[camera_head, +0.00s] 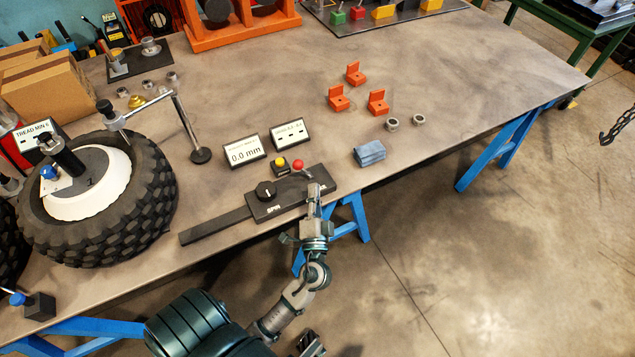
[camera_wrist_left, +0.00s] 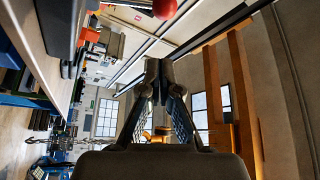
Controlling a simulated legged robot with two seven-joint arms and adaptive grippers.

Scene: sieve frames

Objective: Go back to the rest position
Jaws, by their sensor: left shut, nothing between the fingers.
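My left gripper (camera_head: 314,193) is at the front edge of the workbench, at the right end of a black device with a dial (camera_head: 290,192). In the head view its tip lies close to the lever with a red ball knob (camera_head: 298,164); I cannot tell whether they touch. In the left wrist view the fingers of my left gripper (camera_wrist_left: 156,88) are closed together with nothing between them. The red knob also shows at the top of that view (camera_wrist_left: 164,8).
Two display signs (camera_head: 245,151), a blue block (camera_head: 369,153), three orange brackets (camera_head: 339,98) and two metal nuts (camera_head: 392,124) lie farther back. The floor (camera_head: 500,270) at right is clear.

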